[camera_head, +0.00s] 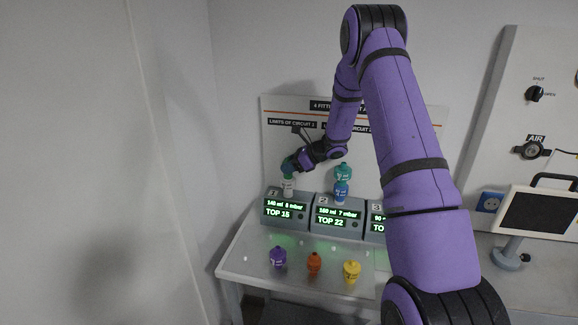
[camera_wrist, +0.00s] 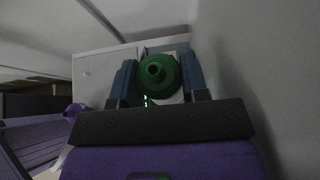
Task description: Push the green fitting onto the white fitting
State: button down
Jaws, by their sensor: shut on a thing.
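My gripper (camera_head: 290,166) is shut on the green fitting (camera_wrist: 158,72), with one finger on each side of it in the wrist view. In the head view the green fitting (camera_head: 287,170) is partly covered by the gripper. It is directly above the white fitting (camera_head: 288,187), which stands on the unit marked 1. The two look close or touching; I cannot tell how far the green one sits on the white one. In the wrist view only a pale edge shows behind the green fitting.
A teal fitting (camera_head: 343,171) sits on a blue fitting (camera_head: 341,191) on unit 2. Purple (camera_head: 278,257), orange (camera_head: 314,262) and yellow (camera_head: 351,271) fittings stand on the table (camera_head: 240,252) in front. A panel (camera_head: 275,108) rises behind. My arm hides part of unit 3.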

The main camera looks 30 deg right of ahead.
jog(key=shift+f, duration=0.15)
jog(key=c, duration=0.5)
grip_release()
jog(key=shift+c, duration=0.2)
jog(key=v, duration=1.1)
jog(key=s+a+r+n+g+h, duration=0.1)
jog(key=s+a+r+n+g, duration=0.2)
jog(key=s+a+r+n, duration=0.5)
jog(key=s+a+r+n+g+h, duration=0.1)
jog(key=s+a+r+n+g, duration=0.1)
jog(key=s+a+r+n, duration=0.6)
jog(key=s+a+r+n+h, duration=0.2)
jog(key=s+n, duration=0.1)
jog(key=s, duration=0.4)
jog(key=s+a+r+n+t+h, duration=0.1)
jog(key=s+a+r+n+h, duration=0.1)
jog(key=s+n, duration=0.2)
jog(key=s+a+r+n+h, duration=0.2)
jog(key=s+a+r+n, duration=0.1)
jog(key=s, duration=0.7)
jog(key=shift+s+n+t, duration=0.15)
jog(key=shift+n+t, duration=0.25)
jog(key=shift+n, duration=0.1)
